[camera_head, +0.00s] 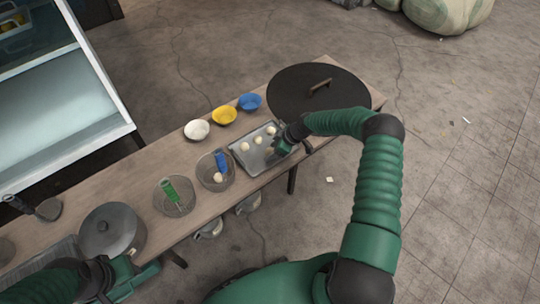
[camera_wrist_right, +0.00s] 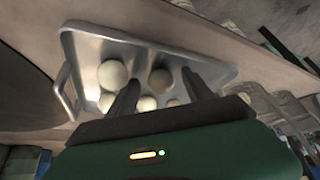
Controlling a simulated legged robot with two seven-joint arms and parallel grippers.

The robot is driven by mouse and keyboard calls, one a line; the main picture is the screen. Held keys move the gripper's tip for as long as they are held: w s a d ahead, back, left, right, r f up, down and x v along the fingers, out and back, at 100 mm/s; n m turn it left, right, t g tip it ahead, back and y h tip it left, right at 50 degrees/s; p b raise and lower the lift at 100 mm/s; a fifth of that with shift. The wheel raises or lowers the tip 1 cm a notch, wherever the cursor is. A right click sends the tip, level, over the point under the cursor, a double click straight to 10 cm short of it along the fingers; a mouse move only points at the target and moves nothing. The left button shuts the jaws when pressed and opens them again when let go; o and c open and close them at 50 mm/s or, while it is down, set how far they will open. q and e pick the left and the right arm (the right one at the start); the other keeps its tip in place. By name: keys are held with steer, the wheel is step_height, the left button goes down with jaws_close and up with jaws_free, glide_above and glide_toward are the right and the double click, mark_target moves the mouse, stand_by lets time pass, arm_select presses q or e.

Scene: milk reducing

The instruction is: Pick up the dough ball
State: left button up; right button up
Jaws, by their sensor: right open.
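Several pale dough balls lie on a metal tray (camera_head: 240,158) on the wooden table. One dough ball (camera_head: 244,146) shows near the tray's left side in the head view. My right gripper (camera_head: 287,144) is over the tray's right part. In the right wrist view its two dark fingers (camera_wrist_right: 160,88) are apart, pointing at the tray (camera_wrist_right: 72,45). A dough ball (camera_wrist_right: 160,81) shows between the fingertips, and another dough ball (camera_wrist_right: 112,74) is left of them. I cannot tell whether the fingers touch any. My left gripper (camera_head: 128,278) is at the lower left, by the pot; its jaws are unclear.
White (camera_head: 197,130), yellow (camera_head: 224,115) and blue (camera_head: 249,102) bowls stand along the far edge.

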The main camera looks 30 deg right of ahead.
steer(key=shift+s, duration=0.1)
steer(key=c, duration=1)
